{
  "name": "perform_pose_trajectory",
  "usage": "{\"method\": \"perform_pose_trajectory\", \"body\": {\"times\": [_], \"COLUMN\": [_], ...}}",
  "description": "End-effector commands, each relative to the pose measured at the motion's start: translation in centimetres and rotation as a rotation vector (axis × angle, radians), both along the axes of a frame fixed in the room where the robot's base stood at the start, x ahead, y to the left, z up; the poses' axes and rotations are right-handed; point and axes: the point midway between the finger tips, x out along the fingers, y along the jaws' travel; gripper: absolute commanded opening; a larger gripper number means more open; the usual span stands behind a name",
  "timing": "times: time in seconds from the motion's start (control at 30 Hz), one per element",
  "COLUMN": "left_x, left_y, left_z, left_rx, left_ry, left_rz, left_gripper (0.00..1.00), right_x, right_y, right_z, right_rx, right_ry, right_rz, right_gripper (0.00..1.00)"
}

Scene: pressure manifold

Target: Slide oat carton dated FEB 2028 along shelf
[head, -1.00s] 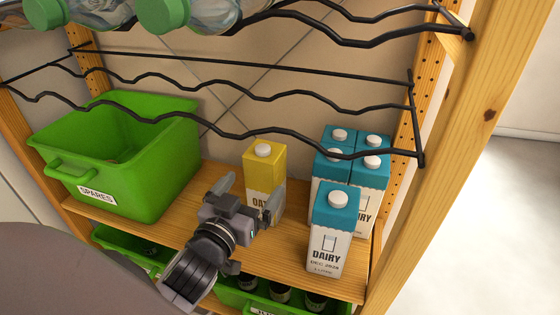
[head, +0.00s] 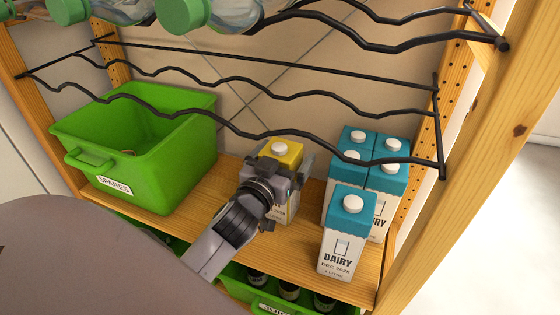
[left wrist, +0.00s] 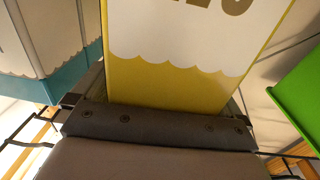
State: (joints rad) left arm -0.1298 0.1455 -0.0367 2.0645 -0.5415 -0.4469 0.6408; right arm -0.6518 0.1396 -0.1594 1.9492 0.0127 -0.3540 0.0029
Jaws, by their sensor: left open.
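The oat carton (head: 284,151), yellow-topped with a white cap, stands upright on the wooden shelf between the green bin and the dairy cartons. My left gripper (head: 277,170) is open in front of it, with its fingers at either side of the carton's upper part, and it hides most of the front. In the left wrist view the carton's yellow and white face (left wrist: 180,60) fills the middle, close to the gripper. Only cut-off lettering shows there; I cannot read a date. My right gripper is not in view.
Several teal-topped dairy cartons (head: 347,228) stand close on the right; the front one reads DEC 2028. A green SPARES bin (head: 135,160) stands left, with bare shelf (head: 216,193) between it and the oat carton. A black wire rack (head: 270,137) hangs above.

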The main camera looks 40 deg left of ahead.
Motion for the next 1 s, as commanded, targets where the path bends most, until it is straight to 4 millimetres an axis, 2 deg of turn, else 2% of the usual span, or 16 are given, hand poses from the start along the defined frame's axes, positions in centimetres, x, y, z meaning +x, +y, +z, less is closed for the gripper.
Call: {"method": "perform_pose_trajectory", "body": {"times": [0.23,0.27,0.5,0.57,1.0], "left_x": [0.1,0.1,0.1,0.1,-1.5], "left_y": [0.0,0.0,0.0,0.0,-0.4], "left_z": [0.0,0.0,0.0,0.0,-0.1], "left_rx": [0.001,0.001,0.001,0.001,0.001], "left_ry": [0.0,0.0,0.0,0.0,0.002], "left_rz": [0.0,0.0,0.0,0.0,-0.001], "left_gripper": [1.0,0.97,0.19,0.0,0.0], "right_x": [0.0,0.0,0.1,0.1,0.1], "right_y": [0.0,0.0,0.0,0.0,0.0], "right_z": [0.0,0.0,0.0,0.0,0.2], "right_rx": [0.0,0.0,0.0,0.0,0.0], "right_ry": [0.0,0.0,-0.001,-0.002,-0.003], "right_rz": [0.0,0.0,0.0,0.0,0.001], "right_gripper": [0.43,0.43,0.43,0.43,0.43]}}
